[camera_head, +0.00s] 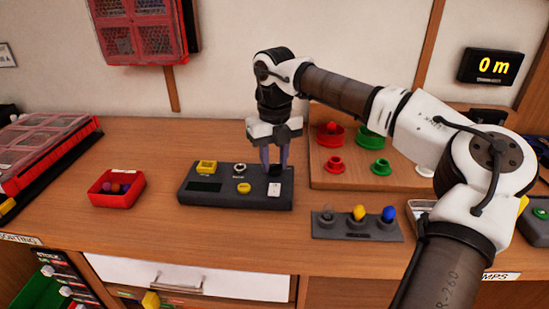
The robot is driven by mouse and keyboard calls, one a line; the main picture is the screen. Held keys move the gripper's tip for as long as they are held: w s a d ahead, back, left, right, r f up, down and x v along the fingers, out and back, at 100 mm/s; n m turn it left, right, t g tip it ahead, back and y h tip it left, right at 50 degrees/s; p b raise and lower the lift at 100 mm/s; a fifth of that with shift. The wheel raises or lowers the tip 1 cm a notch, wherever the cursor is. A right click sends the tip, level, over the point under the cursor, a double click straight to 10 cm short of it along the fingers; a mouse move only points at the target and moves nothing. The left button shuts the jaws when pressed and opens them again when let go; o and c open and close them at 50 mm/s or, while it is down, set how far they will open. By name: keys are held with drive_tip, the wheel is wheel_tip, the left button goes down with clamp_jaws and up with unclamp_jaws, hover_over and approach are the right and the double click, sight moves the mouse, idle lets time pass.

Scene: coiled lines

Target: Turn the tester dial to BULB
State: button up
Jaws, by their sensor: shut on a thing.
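The tester (227,199) is a dark grey box with a blank dark display (204,186) on the workbench. My gripper (274,168) points down over its right back part. The fingers are shut on the tester dial, which is mostly hidden between the fingertips, so I cannot read its setting. A yellow square part (206,167), a small whitish round part (239,168) and a yellow round part (243,188) are on the box's top.
A red bin (116,189) with small balls stands left of the tester. A grey rack (355,228) with clear, yellow and blue bulbs is front right. A wooden board (349,174) with red and green parts stands behind it. My arm crosses the right side.

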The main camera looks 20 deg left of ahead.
sight(275, 164)
drive_tip(key=o, duration=1)
drive_tip(key=shift+r, duration=0.1)
wheel_tip(275, 164, up, 14)
drive_tip(key=shift+f, duration=0.15)
drive_tip(key=shift+f, duration=0.1)
